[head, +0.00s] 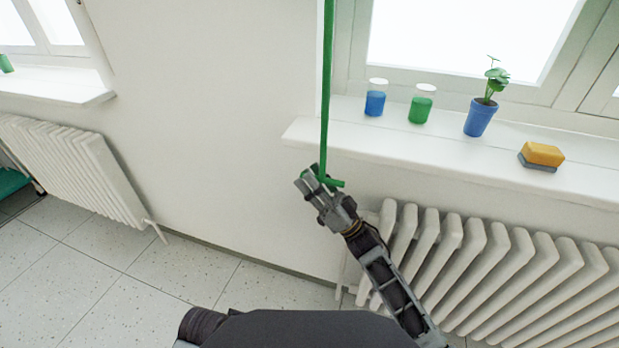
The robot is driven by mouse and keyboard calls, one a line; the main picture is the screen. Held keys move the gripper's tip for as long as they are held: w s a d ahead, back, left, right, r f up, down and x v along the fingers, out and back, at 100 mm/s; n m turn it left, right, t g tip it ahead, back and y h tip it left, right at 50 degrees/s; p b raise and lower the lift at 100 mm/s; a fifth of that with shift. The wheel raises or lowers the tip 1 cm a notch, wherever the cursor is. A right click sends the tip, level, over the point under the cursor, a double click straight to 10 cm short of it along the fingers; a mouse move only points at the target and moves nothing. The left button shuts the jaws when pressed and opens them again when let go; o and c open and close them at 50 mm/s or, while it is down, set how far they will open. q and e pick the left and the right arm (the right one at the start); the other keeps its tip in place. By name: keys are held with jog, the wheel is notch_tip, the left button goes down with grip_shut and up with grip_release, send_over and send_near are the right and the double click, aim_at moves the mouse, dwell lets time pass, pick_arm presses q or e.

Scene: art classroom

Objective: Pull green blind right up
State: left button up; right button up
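A green pull cord or rod (327,80) hangs down beside the left edge of the right window and ends in a short green crosspiece at the bottom. My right gripper (312,179) is at the cord's lower end, its fingers around or right beside the green handle (334,183). The fingers overlap the green, so whether they are closed on it is not clear. The blind itself is not in view; the window above the sill shows bright. My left gripper is not in view.
On the white windowsill (360,142) stand a blue jar (375,103), a green jar (420,110), a potted plant (480,117) and a yellow sponge (542,154). A radiator (500,265) is below the sill, close to my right arm. Another radiator (75,165) stands at left.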

jog(key=shift+w+a+r, duration=0.15)
jog(key=shift+a+r, duration=0.15)
jog(key=shift+r, duration=0.05)
jog(key=shift+c, duration=0.3)
grip_shut()
